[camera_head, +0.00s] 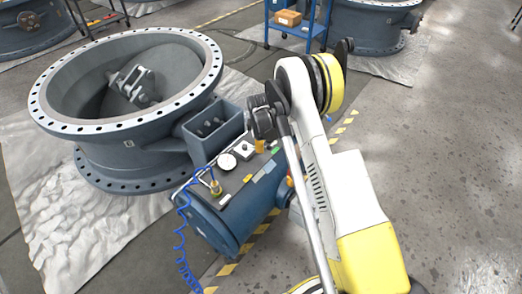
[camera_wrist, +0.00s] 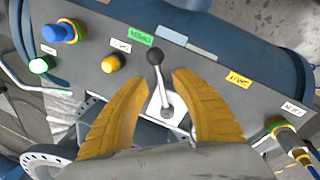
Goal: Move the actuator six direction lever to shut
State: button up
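The direction lever (camera_wrist: 160,85), a metal rod with a black ball knob, stands on the actuator's grey panel (camera_wrist: 205,75) in the wrist view. My gripper (camera_wrist: 161,76) has two yellow fingers, spread apart and open. The lever lies between them, with a gap on each side and the knob just beyond the fingertips. A green label (camera_wrist: 140,35) is near the knob and a yellow label (camera_wrist: 238,79) lies to the right; their text is too small to read surely. In the head view, the blue cylindrical actuator (camera_head: 217,232) is beside the large valve (camera_head: 140,150); my arm hides the lever there.
The panel also carries a blue fitting (camera_wrist: 70,31), a yellow knob (camera_wrist: 113,63) and a hose fitting (camera_wrist: 283,132). A blue cart (camera_head: 297,30) stands behind. Floor at right is clear.

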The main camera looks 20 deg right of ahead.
jog(key=shift+w+f, duration=0.2)
jog(key=shift+f, duration=0.8)
jog(key=shift+c, duration=0.4)
grip_shut()
